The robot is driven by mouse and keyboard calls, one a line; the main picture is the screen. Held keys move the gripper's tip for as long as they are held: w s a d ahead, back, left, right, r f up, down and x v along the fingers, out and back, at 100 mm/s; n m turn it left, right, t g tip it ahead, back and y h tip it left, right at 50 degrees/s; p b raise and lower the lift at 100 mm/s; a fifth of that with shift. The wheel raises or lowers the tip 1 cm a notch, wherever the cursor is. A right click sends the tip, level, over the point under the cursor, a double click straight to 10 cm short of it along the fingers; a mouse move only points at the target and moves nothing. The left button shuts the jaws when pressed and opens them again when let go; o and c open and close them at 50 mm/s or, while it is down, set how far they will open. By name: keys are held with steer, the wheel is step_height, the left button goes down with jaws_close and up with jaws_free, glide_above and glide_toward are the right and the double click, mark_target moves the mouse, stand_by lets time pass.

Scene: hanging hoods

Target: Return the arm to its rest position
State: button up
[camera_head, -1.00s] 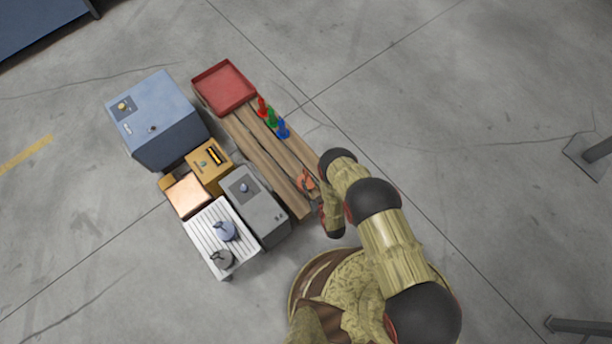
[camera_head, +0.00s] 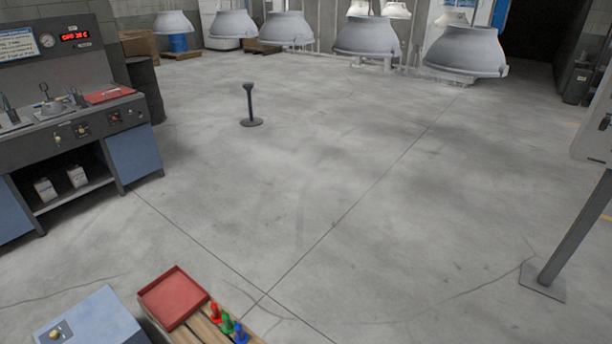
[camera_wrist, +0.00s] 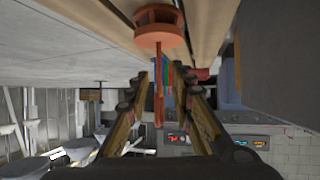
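My gripper (camera_wrist: 162,80) shows only in the wrist view, which looks upside down. Its two fingers are apart, with a gap between the tips. An orange-red piece with a round base and a thin stem (camera_wrist: 159,30) stands on the wooden boards. Its stem shows in the gap between the fingers, but I cannot tell how close they are to it. The fingers do not appear closed on it. The arm and gripper are outside the head view.
Red (camera_head: 215,311), green (camera_head: 227,323) and blue (camera_head: 240,333) pegs stand on the wooden table (camera_head: 190,336) by a red tray (camera_head: 172,297). A blue box (camera_head: 90,318) is beside it. A workbench (camera_head: 140,150), black post (camera_head: 249,105) and hanging hoods (camera_head: 366,36) stand beyond open floor.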

steer(key=s+d+f+g+h, duration=0.5)
steer(key=s+d+f+g, duration=0.3)
steer(key=s, duration=0.3)
steer(key=w+d+r+m+g+h, duration=0.1)
steer(key=w+d+r, duration=0.1)
steer(key=r, duration=1.3)
steer(key=w+d+r+m+g+h, duration=0.1)
steer(key=w+d+r+g, duration=0.1)
steer(key=r, duration=1.3)
steer(key=w+d+r+m+g+h, duration=0.1)
steer(key=w+d+r+h, duration=0.15)
steer(key=r, duration=1.25)
steer(key=s+d+r+m+t, duration=0.1)
steer(key=s+d+r+t, duration=0.1)
steer(key=r, duration=1.3)
steer(key=s+d+r+m+t+y+p, duration=0.1)
steer(key=s+d+r, duration=0.4)
steer(key=r, duration=1.1)
steer(key=s+d+r+m+t+y+p, duration=0.1)
steer(key=d+r+t, duration=0.4)
steer(key=r, duration=1)
steer(key=s+d+m, duration=0.1)
steer(key=s+d, duration=0.1)
steer(key=shift+s+r+m, duration=0.35)
steer(key=shift+r+m, duration=0.05)
